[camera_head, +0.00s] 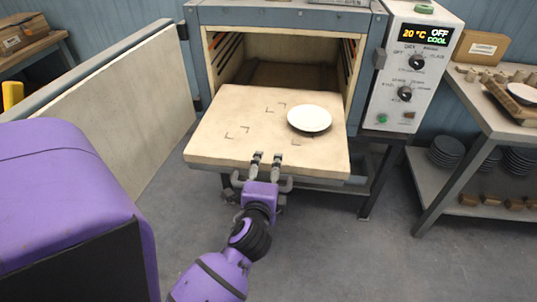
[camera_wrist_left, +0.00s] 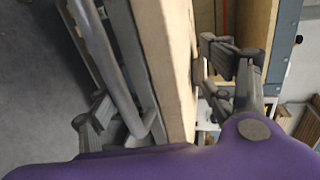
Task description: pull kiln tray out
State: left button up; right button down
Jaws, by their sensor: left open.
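The kiln tray (camera_head: 215,152) is a pale slab extending well out of the front of the kiln (camera_head: 205,60). A white plate (camera_head: 309,118) lies flat on it, right of centre, among dark corner marks. My left gripper (camera_head: 267,163) is at the middle of the tray's front edge, jaws open. In the left wrist view, the tray edge (camera_wrist_left: 165,60) and the grey handle bar (camera_wrist_left: 105,55) run between its spread fingers. Whether a finger touches them I cannot tell. My right gripper is not in view.
The kiln door (camera_head: 125,105) stands open at the left. The control panel (camera_head: 408,65) shows 20 °C, OFF and COOL. A side table (camera_head: 500,125) with a plate and stacked dishes below stands at the right. The floor in front is clear.

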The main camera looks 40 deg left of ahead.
pick_arm(q)
jog(key=o, duration=0.7)
jog(key=shift+t, duration=0.4)
notch_tip(320, 180, up, 7)
jog(key=shift+w, duration=0.15)
jog(key=shift+c, duration=0.2)
jog(key=f, duration=0.4)
jog(key=shift+s+a+g, duration=0.1)
jog(key=shift+s+g, duration=0.25)
jog(key=shift+g, duration=0.05)
jog(key=shift+c, duration=0.2)
jog(key=shift+s+d+r, duration=0.15)
jog(key=shift+s+d, duration=0.15)
jog(key=shift+s, duration=0.1)
jog(key=c, duration=0.3)
jog(key=shift+s+d+p, duration=0.2)
jog(key=shift+s+p, duration=0.1)
jog(key=shift+s, duration=0.05)
jog(key=shift+c, duration=0.5)
jog(key=shift+v, duration=1.05)
jog(key=c, duration=0.7)
jog(key=shift+f+p+v, duration=0.15)
jog(key=shift+f+v, duration=0.05)
jog(key=shift+v, duration=0.75)
jog(key=shift+f+p+v, duration=0.2)
jog(key=shift+v, duration=0.75)
jog(key=shift+f+p+v, duration=0.15)
jog(key=shift+v, duration=0.8)
jog(key=shift+c, duration=0.2)
jog(key=shift+s, duration=0.1)
